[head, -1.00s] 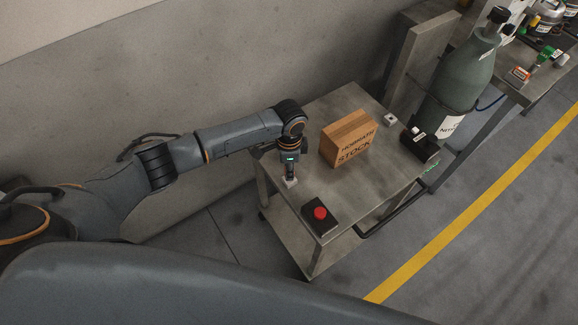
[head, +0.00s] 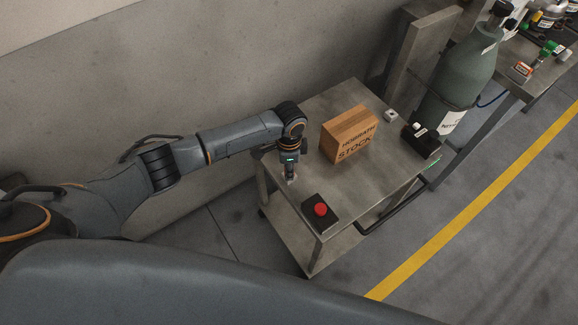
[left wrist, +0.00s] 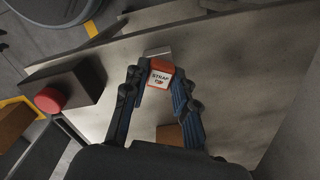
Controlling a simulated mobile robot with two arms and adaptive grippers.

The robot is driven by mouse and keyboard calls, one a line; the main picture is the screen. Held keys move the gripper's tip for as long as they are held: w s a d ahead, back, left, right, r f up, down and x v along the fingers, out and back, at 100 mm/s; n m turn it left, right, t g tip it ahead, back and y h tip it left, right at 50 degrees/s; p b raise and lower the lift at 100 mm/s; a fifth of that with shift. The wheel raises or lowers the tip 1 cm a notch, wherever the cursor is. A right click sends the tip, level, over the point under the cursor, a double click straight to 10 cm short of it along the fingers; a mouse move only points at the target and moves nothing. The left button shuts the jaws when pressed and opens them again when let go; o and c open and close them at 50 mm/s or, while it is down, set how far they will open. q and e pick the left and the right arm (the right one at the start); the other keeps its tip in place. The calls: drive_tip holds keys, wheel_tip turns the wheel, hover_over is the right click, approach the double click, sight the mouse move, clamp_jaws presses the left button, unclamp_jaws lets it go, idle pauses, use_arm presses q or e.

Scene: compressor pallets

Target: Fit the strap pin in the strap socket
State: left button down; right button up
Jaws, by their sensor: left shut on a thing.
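My left gripper (head: 290,175) points down over the near-left part of the metal cart. In the left wrist view my left gripper (left wrist: 159,88) is shut on the strap pin (left wrist: 160,76), a small red block with a white label reading STRAP. Just beyond the pin is a small grey block (left wrist: 157,52). Whether the pin touches it or the cart top, I cannot tell. In the head view the pin is mostly hidden by the fingers. I cannot identify the strap socket for sure; a black block (head: 420,143) with a label stands beside the strapped gas cylinder (head: 457,87). My right gripper is not in view.
A cardboard box (head: 349,134) stands on the cart (head: 350,185), right of my gripper. A black box with a red button (head: 320,209) is at the near corner. A small pale block (head: 390,116) sits near the far edge. The cart middle is open.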

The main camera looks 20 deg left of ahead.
use_arm(q)
drive_tip(key=shift+f, duration=0.2)
drive_tip(key=c, duration=1)
unclamp_jaws()
wheel_tip(320, 180, up, 12)
drive_tip(key=shift+r, duration=0.1)
